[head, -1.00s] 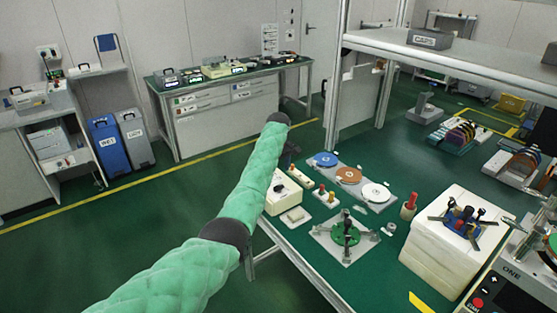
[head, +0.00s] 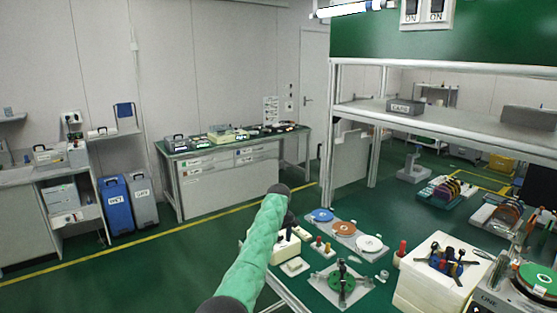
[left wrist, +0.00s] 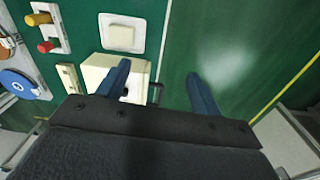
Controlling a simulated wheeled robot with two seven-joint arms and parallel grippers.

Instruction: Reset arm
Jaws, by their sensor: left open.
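My left arm, in a green quilted sleeve, reaches from the bottom of the head view to the left edge of the green-topped bench. In the head view its dark wrist largely hides the left gripper. In the left wrist view the left gripper (left wrist: 160,88) shows two blue fingers spread wide apart with nothing held between them. One finger overlaps a cream box (left wrist: 97,70) in that picture; I cannot tell whether they touch. The other finger is over green floor or bench surface. My right gripper is in neither view.
The bench holds blue (head: 321,215), orange (head: 343,228) and white (head: 368,243) discs, a green fixture (head: 342,284), red-topped pegs and a white block (head: 425,283) with dark tools. A shelf (head: 460,124) spans above. Open floor (head: 120,265) lies left.

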